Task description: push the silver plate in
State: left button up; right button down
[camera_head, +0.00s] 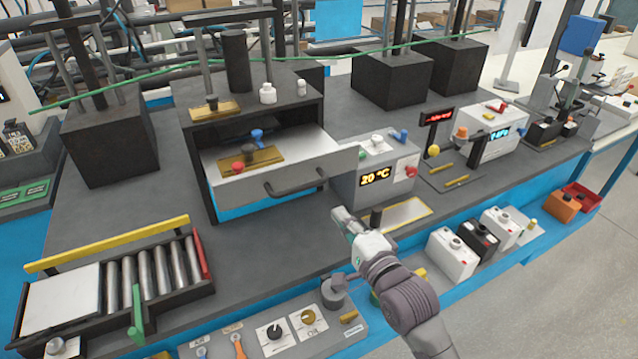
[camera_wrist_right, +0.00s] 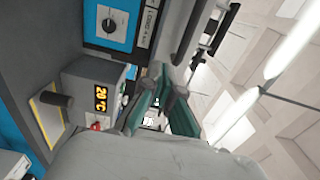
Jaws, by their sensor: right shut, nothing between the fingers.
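The silver plate (camera_head: 308,148) is a drawer-like tray slid partway out of a black box (camera_head: 262,103) in the head view. A dark bar handle (camera_head: 296,184) is on its front face. A brass-coloured piece with red and blue knobs (camera_head: 252,158) lies on the plate. My right gripper (camera_head: 342,218) is shut and empty, in front of the plate and below and right of its handle, apart from it. In the wrist view my right gripper's fingers (camera_wrist_right: 160,88) are together with nothing between them. My left gripper is in neither view.
A grey box with a "20 °C" display (camera_head: 376,178) stands right of the plate. A roller conveyor (camera_head: 150,275) is at the front left. A panel of knobs (camera_head: 285,330) lines the front edge. Bare grey bench lies between the conveyor and my gripper.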

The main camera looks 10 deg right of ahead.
pick_arm(q)
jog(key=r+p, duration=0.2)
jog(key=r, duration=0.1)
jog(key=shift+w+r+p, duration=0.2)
jog(key=shift+p, duration=0.2)
pick_arm(e)
jog(key=x, duration=1)
jog(key=shift+w, duration=0.2)
jog(key=shift+f, duration=0.1)
